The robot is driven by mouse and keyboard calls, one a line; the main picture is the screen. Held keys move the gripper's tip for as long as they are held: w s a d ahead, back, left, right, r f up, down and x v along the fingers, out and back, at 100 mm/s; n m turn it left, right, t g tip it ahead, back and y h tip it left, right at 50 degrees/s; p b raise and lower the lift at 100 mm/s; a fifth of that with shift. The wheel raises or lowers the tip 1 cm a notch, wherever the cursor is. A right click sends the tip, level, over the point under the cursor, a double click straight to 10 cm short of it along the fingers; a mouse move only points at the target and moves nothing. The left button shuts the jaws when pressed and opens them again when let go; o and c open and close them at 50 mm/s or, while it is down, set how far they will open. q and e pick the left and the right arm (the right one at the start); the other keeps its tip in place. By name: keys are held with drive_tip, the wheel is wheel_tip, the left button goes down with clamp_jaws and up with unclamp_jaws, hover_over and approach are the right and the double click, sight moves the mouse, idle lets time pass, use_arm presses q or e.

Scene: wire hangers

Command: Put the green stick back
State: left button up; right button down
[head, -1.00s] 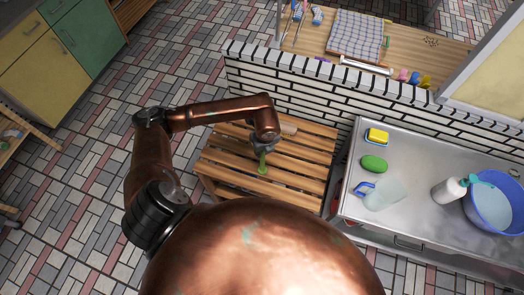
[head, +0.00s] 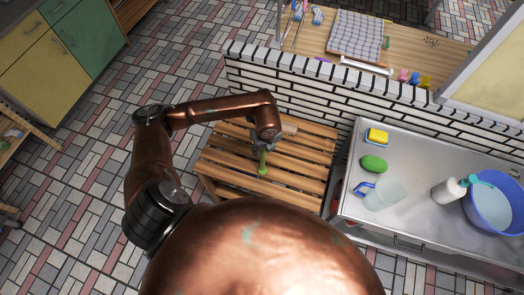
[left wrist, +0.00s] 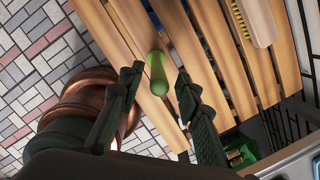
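The green stick (head: 262,168) is at the slatted wooden bench (head: 292,178), just below my left gripper (head: 263,149). In the left wrist view the green stick (left wrist: 156,70) has a thicker rounded end towards the camera and a thinner part running away over the slats. I cannot tell whether it stands or lies. The two fingers of my left gripper (left wrist: 157,85) are apart, one on each side of the rounded end, with visible gaps. My right gripper is not in view.
A wooden brush (left wrist: 258,22) lies on the bench. To the right, a metal counter (head: 420,170) holds a yellow sponge (head: 376,137), a green oval item (head: 374,164), a clear jug (head: 388,192), a white bottle (head: 448,191) and a blue basin (head: 490,208). A white tiled wall (head: 300,79) stands behind.

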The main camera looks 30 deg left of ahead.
use_arm(q)
wheel_tip(320, 180, up, 10)
drive_tip(key=d, duration=0.1)
drive_tip(key=shift+s, duration=0.4)
drive_tip(key=shift+d, duration=0.1)
